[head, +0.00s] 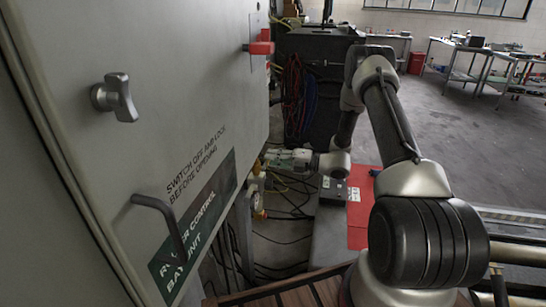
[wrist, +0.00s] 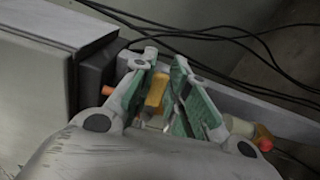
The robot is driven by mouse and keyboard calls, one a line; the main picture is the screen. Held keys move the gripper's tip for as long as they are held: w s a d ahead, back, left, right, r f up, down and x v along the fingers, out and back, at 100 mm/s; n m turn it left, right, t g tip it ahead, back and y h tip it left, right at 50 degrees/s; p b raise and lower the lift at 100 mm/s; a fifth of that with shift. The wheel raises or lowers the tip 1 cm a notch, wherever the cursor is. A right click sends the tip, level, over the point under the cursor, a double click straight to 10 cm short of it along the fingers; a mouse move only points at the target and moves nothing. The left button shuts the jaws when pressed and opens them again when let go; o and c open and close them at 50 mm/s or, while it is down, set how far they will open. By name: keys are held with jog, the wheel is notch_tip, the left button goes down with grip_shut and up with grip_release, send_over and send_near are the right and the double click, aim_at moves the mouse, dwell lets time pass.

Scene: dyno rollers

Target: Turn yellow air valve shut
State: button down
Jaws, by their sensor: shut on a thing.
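The yellow air valve shows in the wrist view as a yellow handle (wrist: 156,90) between the green finger pads of my gripper (wrist: 164,66). The gripper is shut on this handle, and the pads hide part of it. In the head view my gripper (head: 272,158) reaches left beside the cabinet's far lower edge. A small yellow part (head: 256,167) shows just at its fingertips. The valve body is mostly hidden, and the handle's exact angle is hard to tell.
A grey cabinet (head: 95,160) with a handle, a knob and a red switch (head: 262,44) fills the left. Black cables (head: 285,215) lie on the floor below the gripper. Open floor (head: 450,120) extends at the back right.

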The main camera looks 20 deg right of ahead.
jog(key=shift+f+m, duration=0.3)
jog(key=shift+m, duration=0.1)
jog(key=c, duration=1.4)
grip_release()
jog(key=shift+d, duration=0.1)
jog(key=v, duration=1.2)
